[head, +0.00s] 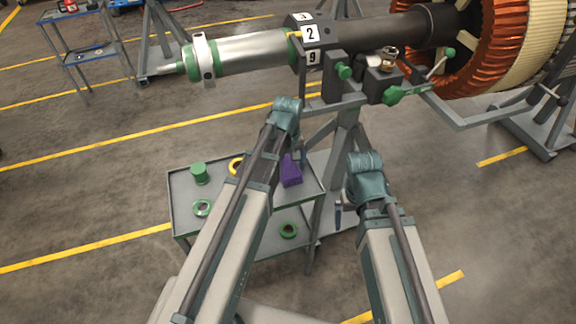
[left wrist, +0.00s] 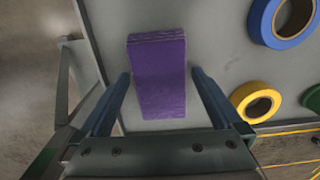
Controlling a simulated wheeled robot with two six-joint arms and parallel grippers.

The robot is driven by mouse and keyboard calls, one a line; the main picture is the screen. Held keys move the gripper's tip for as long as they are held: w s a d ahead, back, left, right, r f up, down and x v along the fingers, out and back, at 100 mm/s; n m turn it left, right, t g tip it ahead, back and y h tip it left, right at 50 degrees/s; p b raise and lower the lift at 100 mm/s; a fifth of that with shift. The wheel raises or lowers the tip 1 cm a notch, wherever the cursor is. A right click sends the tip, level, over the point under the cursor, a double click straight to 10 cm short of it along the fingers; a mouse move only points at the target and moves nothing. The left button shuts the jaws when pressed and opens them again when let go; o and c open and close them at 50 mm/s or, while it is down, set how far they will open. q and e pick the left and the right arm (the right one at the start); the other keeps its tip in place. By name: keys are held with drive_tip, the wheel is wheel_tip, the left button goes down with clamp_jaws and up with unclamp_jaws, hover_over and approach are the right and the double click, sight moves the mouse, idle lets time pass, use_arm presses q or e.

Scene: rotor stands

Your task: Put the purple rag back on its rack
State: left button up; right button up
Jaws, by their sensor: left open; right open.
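The purple rag (head: 291,171) is a folded block on the top shelf of a grey cart (head: 185,236). In the left wrist view the rag (left wrist: 158,78) lies between the two fingers of my left gripper (left wrist: 160,88). The fingers are open, with a gap on each side of the rag. In the head view my left wrist and forearm hide part of the cart. My right gripper (head: 339,212) is mostly hidden below its wrist, to the right of the cart, and holds nothing I can see. I cannot tell which thing is the rag's rack.
A blue roll (left wrist: 284,20) shows in the left wrist view. A grey stand with a large rotor shaft (head: 250,51) rises behind. A blue shelf (head: 85,48) stands far left.

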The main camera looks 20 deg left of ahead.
sight(288, 167)
use_arm(q)
wheel_tip(288, 167, up, 12)
drive_tip(key=p, duration=1.2)
drive_tip(key=shift+r, duration=0.15)
wheel_tip(288, 167, down, 12)
drive_tip(key=b, duration=1.2)
